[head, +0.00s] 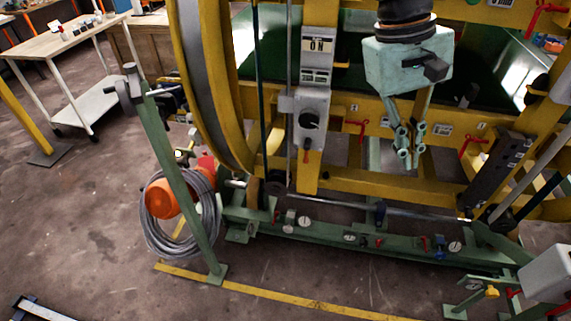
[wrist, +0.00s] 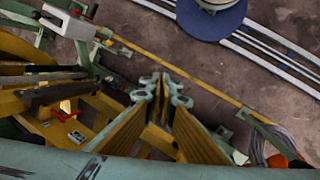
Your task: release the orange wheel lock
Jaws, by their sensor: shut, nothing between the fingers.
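An orange rounded part (head: 163,198) shows at the lower left of the head view, by a grey cable coil at the foot of the yellow ring. I cannot tell whether it is the wheel lock. Orange also shows by the coil at the right edge of the wrist view (wrist: 277,160). My gripper (head: 409,158) hangs at the upper right of the head view, pointing down in front of the yellow frame. It is shut and empty, well apart from the orange part. In the wrist view my gripper's fingertips (wrist: 163,84) are together.
The large yellow ring (head: 190,80) and a grey control box (head: 311,120) stand left of my gripper. A green base rail (head: 340,238) runs below. A slanted green post (head: 175,170) stands in front of the cable coil (head: 205,232).

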